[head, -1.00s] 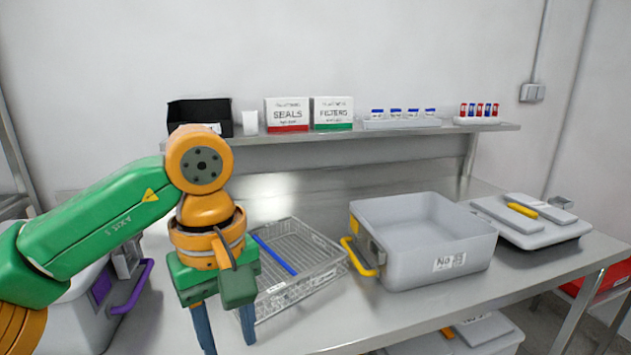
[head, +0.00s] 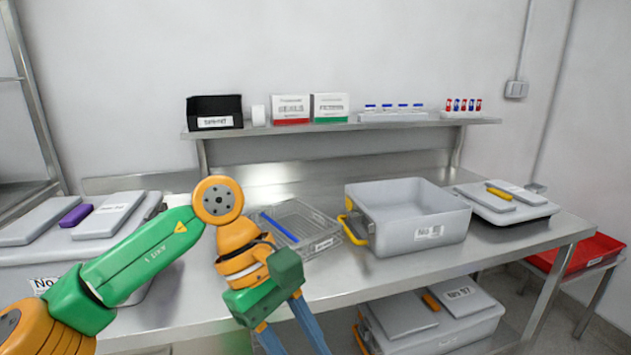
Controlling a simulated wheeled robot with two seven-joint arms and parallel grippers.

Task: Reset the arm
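My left arm comes in from the left in the head view. Its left gripper (head: 293,340) points down in front of the table's front edge, below the wire basket. Its two blue fingers stand apart, with nothing seen between them; the tips are at the bottom of the picture or cut off. My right arm and gripper are not in view.
On the steel table (head: 330,285) are a wire basket (head: 325,243) with a blue rod, an open grey bin (head: 400,235), and lidded boxes at left (head: 20,255) and right (head: 520,212). A lidded bin (head: 470,330) sits below. A red tray (head: 590,262) stands right.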

